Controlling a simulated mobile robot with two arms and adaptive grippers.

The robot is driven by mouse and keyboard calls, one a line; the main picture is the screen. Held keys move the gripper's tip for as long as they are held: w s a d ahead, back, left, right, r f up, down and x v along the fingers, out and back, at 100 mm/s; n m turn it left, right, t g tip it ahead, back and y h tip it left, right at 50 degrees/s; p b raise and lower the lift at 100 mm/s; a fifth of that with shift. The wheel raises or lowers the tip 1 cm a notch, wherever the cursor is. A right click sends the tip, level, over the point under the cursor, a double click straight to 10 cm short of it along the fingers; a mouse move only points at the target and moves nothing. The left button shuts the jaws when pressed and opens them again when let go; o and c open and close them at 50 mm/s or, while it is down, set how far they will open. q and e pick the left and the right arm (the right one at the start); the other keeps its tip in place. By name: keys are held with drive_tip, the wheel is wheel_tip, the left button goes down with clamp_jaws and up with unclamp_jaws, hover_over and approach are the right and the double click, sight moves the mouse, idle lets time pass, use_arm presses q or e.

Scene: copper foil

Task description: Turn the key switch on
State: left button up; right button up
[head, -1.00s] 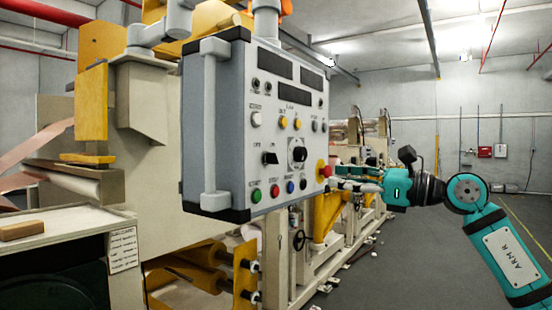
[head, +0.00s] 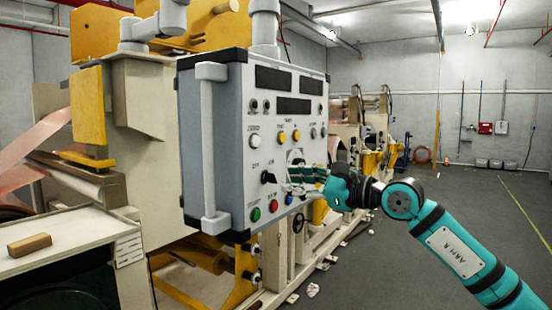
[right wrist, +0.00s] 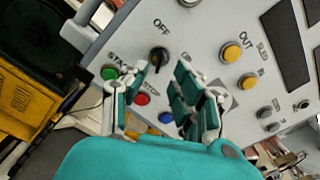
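The black switch (head: 268,177) marked OFF sits on the front of the grey control panel (head: 227,130). It also shows in the right wrist view (right wrist: 158,56), just beyond and between my fingertips. My right gripper (head: 288,182) is in front of the panel's lower right, its fingers pointing left toward the switch. In the right wrist view the gripper (right wrist: 161,70) is open and empty, with a finger on each side of the switch. I cannot tell whether a finger touches it. My left gripper is not in view.
Green (head: 255,214) and red (head: 272,205) buttons sit below the switch, close to my fingers in the right wrist view. Yellow buttons (head: 282,136) are above. A wooden block (head: 30,244) lies on the machine ledge at left. Floor at right is clear.

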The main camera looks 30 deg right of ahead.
sight(275, 179)
drive_tip(key=p+x, duration=0.2)
drive_tip(key=x, duration=0.3)
drive_tip(key=shift+w+a+p, duration=0.1)
drive_tip(key=shift+p, duration=0.2)
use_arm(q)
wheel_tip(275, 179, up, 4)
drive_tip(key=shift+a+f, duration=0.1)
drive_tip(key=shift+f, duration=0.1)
use_arm(e)
clamp_jaws()
